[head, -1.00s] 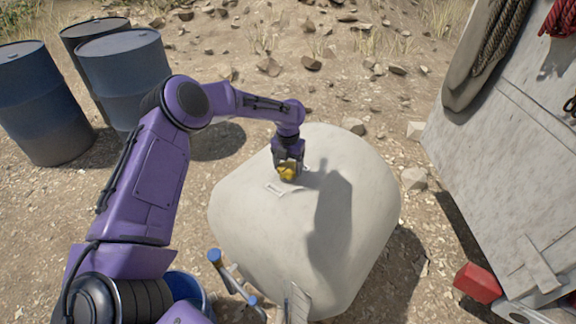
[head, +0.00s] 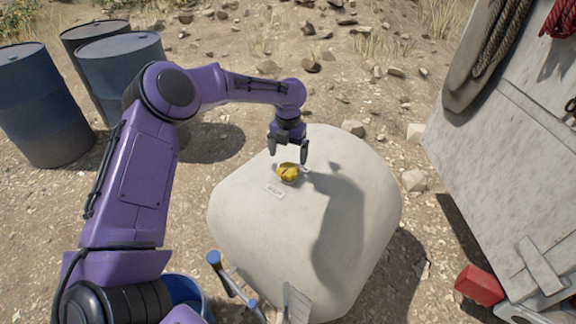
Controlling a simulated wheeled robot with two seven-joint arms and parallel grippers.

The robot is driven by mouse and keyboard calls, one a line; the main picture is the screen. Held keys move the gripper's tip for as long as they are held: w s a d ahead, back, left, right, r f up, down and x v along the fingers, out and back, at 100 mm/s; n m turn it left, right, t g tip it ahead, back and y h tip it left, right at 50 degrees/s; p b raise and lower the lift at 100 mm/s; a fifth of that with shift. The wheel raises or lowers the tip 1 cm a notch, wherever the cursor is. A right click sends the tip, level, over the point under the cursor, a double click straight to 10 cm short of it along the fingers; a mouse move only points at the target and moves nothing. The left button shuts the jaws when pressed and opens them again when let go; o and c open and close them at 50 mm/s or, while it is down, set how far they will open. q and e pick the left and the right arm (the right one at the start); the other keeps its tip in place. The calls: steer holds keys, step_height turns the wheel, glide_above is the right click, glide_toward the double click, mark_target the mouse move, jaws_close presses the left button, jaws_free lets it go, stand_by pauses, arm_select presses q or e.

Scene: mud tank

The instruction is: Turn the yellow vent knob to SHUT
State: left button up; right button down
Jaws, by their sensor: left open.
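The yellow vent knob (head: 288,173) sits on top of the pale rounded tank (head: 255,235). Small pale labels lie beside it, one (head: 274,191) just in front of the knob and another partly visible at its right; their lettering is too small to read. My left gripper (head: 289,157) is above the knob with its fingers spread, open and empty. The knob shows clear below the fingertips, and the gripper appears apart from it. Which way the knob points cannot be told for sure. My right gripper is not in view.
Several blue drums (head: 125,75) stand at the back left. A grey panel (head: 510,140) with hanging ropes (head: 505,40) rises at the right, with a red block (head: 480,285) near its foot. Blue-capped handles (head: 214,259) stand at the tank's front. The air above the tank's right side is clear.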

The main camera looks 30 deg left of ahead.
mark_target(288, 169)
arm_select(q)
step_height(288, 169, up, 5)
steer(key=shift+f, duration=0.2)
stand_by(0.3)
